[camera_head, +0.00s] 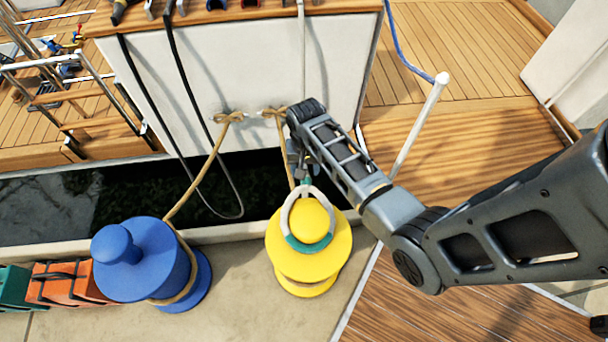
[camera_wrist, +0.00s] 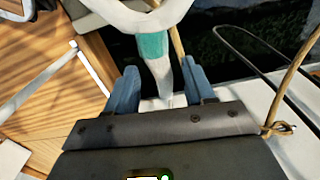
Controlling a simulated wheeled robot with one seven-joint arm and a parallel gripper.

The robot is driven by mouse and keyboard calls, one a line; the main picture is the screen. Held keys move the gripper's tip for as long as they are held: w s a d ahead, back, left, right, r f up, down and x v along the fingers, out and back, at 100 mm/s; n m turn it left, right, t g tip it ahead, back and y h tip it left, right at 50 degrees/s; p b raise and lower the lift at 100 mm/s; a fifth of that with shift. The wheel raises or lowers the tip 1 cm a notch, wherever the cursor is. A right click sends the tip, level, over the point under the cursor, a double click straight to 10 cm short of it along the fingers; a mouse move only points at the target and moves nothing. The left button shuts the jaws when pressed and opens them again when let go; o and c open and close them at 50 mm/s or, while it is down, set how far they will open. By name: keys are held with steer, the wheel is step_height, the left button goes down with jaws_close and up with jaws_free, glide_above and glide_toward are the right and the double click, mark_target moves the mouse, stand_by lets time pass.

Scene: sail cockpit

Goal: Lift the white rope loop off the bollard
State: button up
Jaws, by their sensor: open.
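The white rope loop (camera_head: 288,213) lies around the knob of the yellow bollard (camera_head: 330,262), with a teal band on its near side and a small teal part at its far end. In the wrist view the white loop (camera_wrist: 118,14) fills the top edge, and its teal-banded tail reaches down between my fingers. My gripper (camera_head: 301,174) is at the far side of the bollard, by the loop's tail. In the wrist view my gripper (camera_wrist: 160,84) is open, with blue fingers on either side of the tail. I cannot tell whether they touch it.
A blue bollard (camera_head: 147,262) with tan rope around it stands to the left. Orange (camera_head: 68,283) and teal crates sit beyond it. A dark water gap and white hull (camera_head: 255,65) lie behind. A white post (camera_head: 420,122) with blue rope rises near my arm.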

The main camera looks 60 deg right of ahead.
mark_target(306, 182)
steer(key=shift+f, duration=0.4)
jaws_close()
stand_by(0.7)
steer(key=shift+r+p, duration=0.65)
steer(key=shift+p, duration=0.25)
steer(key=shift+s+a, duration=0.1)
steer(key=shift+a, duration=0.05)
stand_by(0.6)
steer(key=shift+s+a+p, duration=0.5)
steer(key=shift+a+p, duration=0.2)
steer(key=shift+p, duration=0.05)
steer(key=shift+s+a+p, duration=0.45)
steer(key=shift+a+p, duration=0.25)
